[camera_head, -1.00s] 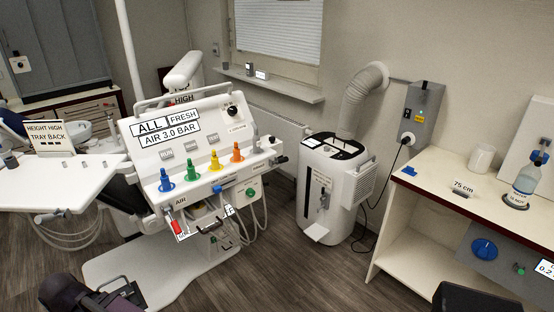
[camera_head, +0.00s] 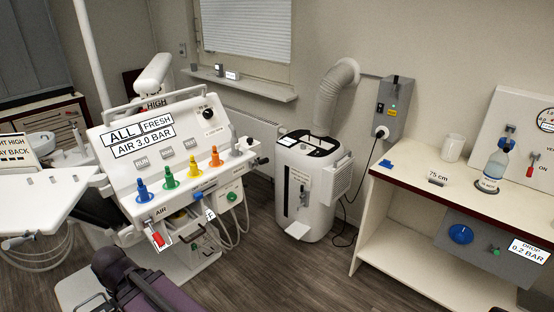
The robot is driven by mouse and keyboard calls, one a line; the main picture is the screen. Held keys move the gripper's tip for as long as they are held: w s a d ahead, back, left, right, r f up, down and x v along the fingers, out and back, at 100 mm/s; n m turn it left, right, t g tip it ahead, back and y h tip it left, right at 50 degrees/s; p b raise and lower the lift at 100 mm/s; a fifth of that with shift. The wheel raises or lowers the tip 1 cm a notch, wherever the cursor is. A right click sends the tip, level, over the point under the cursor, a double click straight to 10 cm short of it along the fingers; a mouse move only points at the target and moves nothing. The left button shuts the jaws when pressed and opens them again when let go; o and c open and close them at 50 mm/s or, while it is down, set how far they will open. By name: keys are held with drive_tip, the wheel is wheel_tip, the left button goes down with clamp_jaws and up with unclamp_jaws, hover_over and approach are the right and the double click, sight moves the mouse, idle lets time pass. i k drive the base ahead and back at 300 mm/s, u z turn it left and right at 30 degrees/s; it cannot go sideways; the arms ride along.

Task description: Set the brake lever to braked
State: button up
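A red lever (camera_head: 158,239) with a white label plate sits at the lower left of the white dental unit (camera_head: 115,170), below the AIR mark. Its label is too small to read, so I cannot tell whether it is the brake lever or how it is set. A dark horizontal handle with pale fittings is at the unit's lower front edge, right of the red lever. The fingers of my gripper are not visible.
A white tray (camera_head: 50,205) juts out at the left. Blue, green, yellow and orange knobs line the unit's panel. A white machine with a hose (camera_head: 305,190) stands on the floor, right of centre. A counter (camera_head: 420,185) with a bottle (camera_head: 495,168) is at the right.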

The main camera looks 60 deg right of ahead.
sight(264, 160)
drive_tip(key=z, duration=1.5)
drive_tip(key=k, duration=0.95)
drive_tip(key=i, duration=0.75)
